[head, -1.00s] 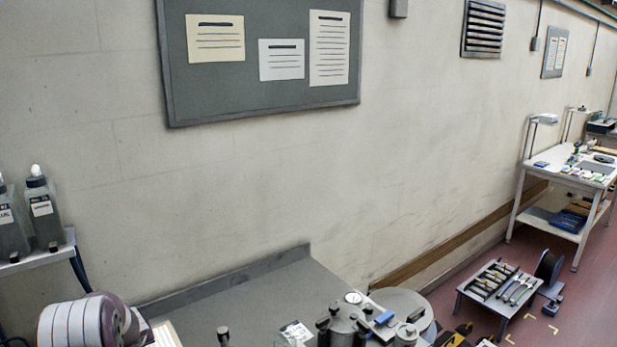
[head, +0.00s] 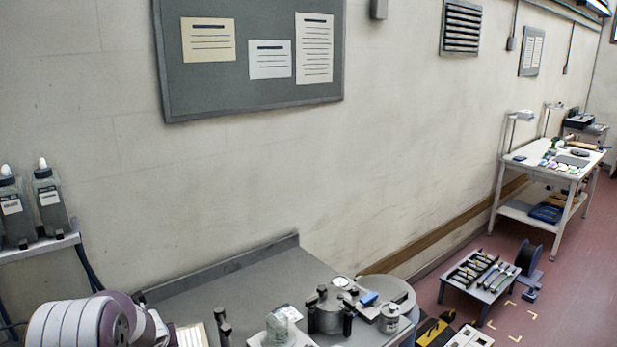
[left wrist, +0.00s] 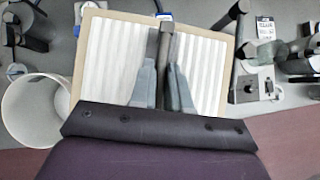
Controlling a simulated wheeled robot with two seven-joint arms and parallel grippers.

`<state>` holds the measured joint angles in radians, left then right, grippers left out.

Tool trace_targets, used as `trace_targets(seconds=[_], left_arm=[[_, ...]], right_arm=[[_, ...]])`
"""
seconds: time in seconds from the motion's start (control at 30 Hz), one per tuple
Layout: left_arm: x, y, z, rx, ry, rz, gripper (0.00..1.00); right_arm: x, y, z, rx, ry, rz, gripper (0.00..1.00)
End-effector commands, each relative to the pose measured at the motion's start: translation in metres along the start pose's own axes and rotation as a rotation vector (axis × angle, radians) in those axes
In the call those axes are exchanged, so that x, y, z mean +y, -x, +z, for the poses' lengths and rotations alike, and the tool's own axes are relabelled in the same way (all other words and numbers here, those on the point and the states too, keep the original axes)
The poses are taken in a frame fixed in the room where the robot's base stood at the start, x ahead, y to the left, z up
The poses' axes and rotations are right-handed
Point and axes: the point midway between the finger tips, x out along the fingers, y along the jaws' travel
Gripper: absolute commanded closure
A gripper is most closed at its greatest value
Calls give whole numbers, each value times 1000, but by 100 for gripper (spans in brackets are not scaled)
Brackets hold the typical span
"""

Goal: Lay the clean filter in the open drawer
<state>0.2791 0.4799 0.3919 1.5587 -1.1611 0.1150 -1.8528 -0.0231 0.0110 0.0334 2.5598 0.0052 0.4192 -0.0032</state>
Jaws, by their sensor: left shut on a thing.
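In the left wrist view, a filter (left wrist: 112,62) with white pleats and a tan frame lies flat below my left gripper (left wrist: 166,95). The fingers are shut on it near its middle, where a dark upright bar stands. The filter's near edge is hidden by my gripper body. In the head view, a cream ribbed piece (head: 191,336) is cut off at the bottom edge; I cannot tell whether it is the same filter. No open drawer can be made out. My right gripper is in neither view.
A grey bench (head: 235,283) runs along the wall with a lidded metal pot (head: 326,316) and jars on it. A low rack (head: 480,275) and a white table (head: 550,165) stand at right.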

Motion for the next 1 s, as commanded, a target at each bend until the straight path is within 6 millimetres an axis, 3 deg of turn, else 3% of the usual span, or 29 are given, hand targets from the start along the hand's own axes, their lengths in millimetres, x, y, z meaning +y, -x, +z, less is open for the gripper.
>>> trace_targets(seconds=[0.3,0.67,1.0], left_arm=[[-76,59,-46,-2,-189,-152,100],[-122,103,-103,0,-349,-281,100],[-121,48,-146,0,-349,-280,100]], right_arm=[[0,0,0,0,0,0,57],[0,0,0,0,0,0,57],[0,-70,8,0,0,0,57]])
